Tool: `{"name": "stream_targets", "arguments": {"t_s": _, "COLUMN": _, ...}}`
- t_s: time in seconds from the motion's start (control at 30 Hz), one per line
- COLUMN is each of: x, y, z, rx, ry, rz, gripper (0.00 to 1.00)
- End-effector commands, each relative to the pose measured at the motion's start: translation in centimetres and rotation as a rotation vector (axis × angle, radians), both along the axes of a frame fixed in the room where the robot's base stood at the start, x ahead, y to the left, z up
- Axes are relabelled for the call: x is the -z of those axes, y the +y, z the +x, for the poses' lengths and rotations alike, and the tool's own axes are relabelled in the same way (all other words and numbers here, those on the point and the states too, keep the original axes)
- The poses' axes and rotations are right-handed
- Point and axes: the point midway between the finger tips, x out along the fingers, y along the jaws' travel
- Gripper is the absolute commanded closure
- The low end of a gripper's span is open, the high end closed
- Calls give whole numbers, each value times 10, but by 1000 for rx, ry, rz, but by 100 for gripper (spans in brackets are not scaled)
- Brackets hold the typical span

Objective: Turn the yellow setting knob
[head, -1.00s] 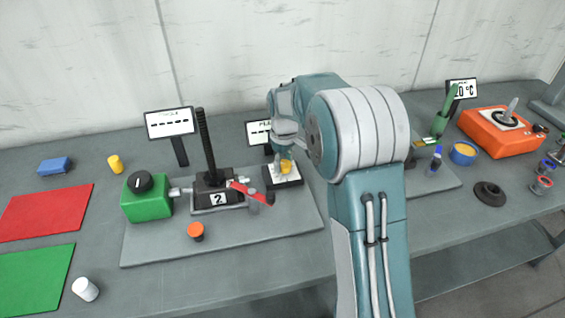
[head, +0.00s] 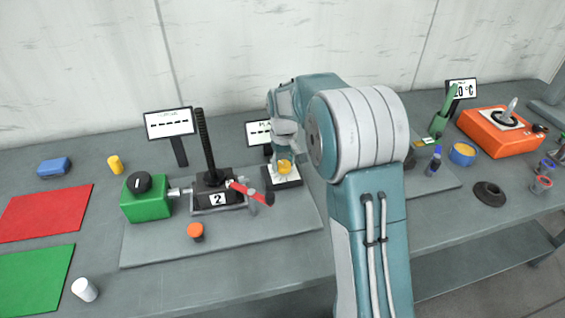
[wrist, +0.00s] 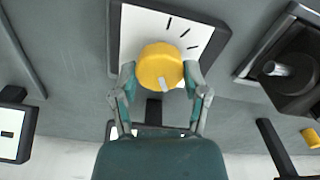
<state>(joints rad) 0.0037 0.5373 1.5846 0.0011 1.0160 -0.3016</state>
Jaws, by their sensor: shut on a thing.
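The yellow setting knob (wrist: 160,68) is a round dial with a pale pointer mark, seated on a white plate (wrist: 195,35) with black tick marks and a dark frame. My gripper (wrist: 158,82) is shut on it, one finger on each side. In the wrist view the pale mark is at the lower edge of the knob. In the head view the knob (head: 285,166) shows just under my gripper, on its dark-edged base. A display (head: 258,132) stands behind it, partly hidden by my arm.
Left of the knob stand a black screw jack (head: 213,185) with a red-handled lever (head: 250,192) and a green box (head: 146,200) with a black dial. An orange knob (head: 195,231) is in front. An orange device (head: 500,131) stands far right.

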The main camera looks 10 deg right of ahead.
Motion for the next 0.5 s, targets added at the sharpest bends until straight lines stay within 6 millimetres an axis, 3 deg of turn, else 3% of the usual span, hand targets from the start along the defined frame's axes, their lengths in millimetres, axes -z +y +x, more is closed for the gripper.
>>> {"name": "stream_targets", "arguments": {"t_s": 0.17, "x": 7, "y": -1, "z": -4, "rx": 0, "ry": 19, "rz": -2, "gripper": 89}}
{"name": "stream_targets", "arguments": {"t_s": 0.2, "x": 7, "y": -1, "z": -4, "rx": 0, "ry": 19, "rz": -2, "gripper": 28}}
{"name": "stream_targets", "arguments": {"t_s": 0.27, "x": 6, "y": -1, "z": -4, "rx": -1, "ry": 17, "rz": -2, "gripper": 7}}
{"name": "stream_targets", "arguments": {"t_s": 0.5, "x": 3, "y": 1, "z": -2, "rx": -2, "ry": 9, "rz": -2, "gripper": 7}}
